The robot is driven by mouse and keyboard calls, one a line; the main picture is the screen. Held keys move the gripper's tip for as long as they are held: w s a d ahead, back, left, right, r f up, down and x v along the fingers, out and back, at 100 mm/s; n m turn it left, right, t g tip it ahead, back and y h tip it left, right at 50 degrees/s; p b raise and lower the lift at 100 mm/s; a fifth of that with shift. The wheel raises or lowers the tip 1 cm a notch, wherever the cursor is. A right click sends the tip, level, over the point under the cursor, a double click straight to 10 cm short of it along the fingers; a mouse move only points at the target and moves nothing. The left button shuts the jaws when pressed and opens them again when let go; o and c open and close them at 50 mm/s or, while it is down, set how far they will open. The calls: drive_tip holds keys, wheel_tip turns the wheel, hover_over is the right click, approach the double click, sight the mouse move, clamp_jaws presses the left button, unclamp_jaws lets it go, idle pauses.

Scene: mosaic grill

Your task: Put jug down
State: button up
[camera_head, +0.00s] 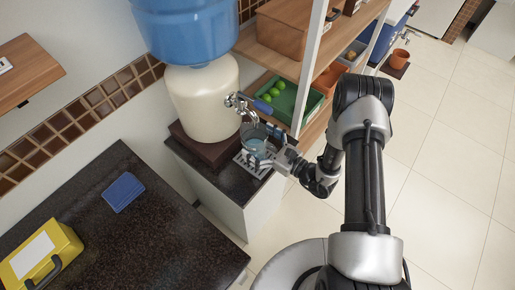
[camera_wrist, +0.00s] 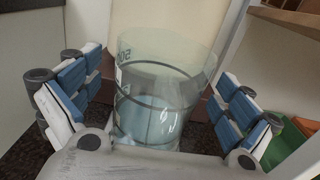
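A clear jug (camera_head: 257,146) with dark markings and some bluish water low inside is upright at the metal drip tray (camera_head: 240,158), below the dispenser tap (camera_head: 238,101). It also shows in the middle of the wrist view (camera_wrist: 160,95). My gripper (camera_head: 265,147) is around the jug, one blue-padded finger on each side. In the wrist view my gripper (camera_wrist: 155,95) is open, with narrow gaps between the pads and the jug wall. The jug's base is partly hidden, so its contact with the tray is hard to see.
A cream water dispenser (camera_head: 205,100) with a blue bottle (camera_head: 190,30) stands behind the jug. A shelf unit (camera_head: 308,70) with a green crate (camera_head: 290,103) is close on the right. A dark counter (camera_head: 130,225) holds a blue sponge-like block (camera_head: 123,191) and a yellow case (camera_head: 40,255).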

drive_tip(key=c, duration=1.5)
drive_tip(key=shift+c, duration=0.8)
drive_tip(key=shift+r, duration=0.15)
